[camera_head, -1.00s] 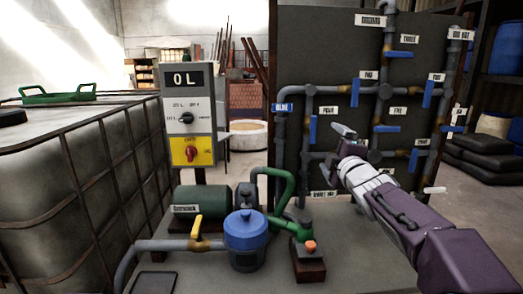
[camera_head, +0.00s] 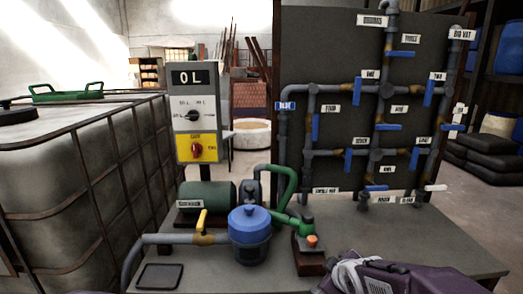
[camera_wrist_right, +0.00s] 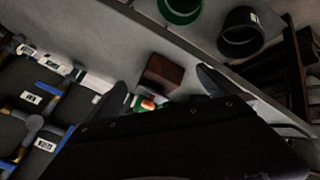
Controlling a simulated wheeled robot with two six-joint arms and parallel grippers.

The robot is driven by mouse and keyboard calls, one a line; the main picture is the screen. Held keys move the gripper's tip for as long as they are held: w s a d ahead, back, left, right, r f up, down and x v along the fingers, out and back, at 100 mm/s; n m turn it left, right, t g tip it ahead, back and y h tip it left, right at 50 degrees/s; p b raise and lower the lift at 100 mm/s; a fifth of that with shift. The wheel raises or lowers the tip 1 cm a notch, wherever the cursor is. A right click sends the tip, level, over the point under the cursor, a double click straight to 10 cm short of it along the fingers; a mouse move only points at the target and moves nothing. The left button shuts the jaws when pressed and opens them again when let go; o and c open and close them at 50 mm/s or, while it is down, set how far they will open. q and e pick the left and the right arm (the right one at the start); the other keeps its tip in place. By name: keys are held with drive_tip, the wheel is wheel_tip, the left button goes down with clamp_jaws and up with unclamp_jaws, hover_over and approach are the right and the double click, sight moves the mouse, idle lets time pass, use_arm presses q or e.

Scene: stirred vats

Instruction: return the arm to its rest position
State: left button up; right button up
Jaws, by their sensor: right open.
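My right arm (camera_head: 400,277) lies low at the bottom right of the head view, its purple and white links in front of the bench. Its gripper is not clearly visible there. In the right wrist view the right gripper (camera_wrist_right: 162,92) is open, with its two dark fingers apart. Nothing appears held between them. A brown block (camera_wrist_right: 163,72) and an orange knob (camera_wrist_right: 147,104) show beyond the fingers.
The bench carries a blue-lidded pot (camera_head: 249,228), a green pump (camera_head: 207,196) and an orange-topped valve (camera_head: 311,240). A pipe panel (camera_head: 340,40) with blue levers stands behind. A control box (camera_head: 194,110) reads "0L". A caged tank (camera_head: 60,180) fills the left.

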drive_tip(key=s+f+m+g, duration=0.4)
drive_tip(key=s+f+m, duration=0.15)
drive_tip(key=s, duration=0.45)
drive_tip(key=s+f+m+g, duration=0.35)
drive_tip(key=s+f, duration=0.25)
drive_tip(key=s, duration=0.3)
wheel_tip(320, 180, up, 23)
drive_tip(key=p, duration=2.3)
drive_tip(key=shift+a, duration=0.4)
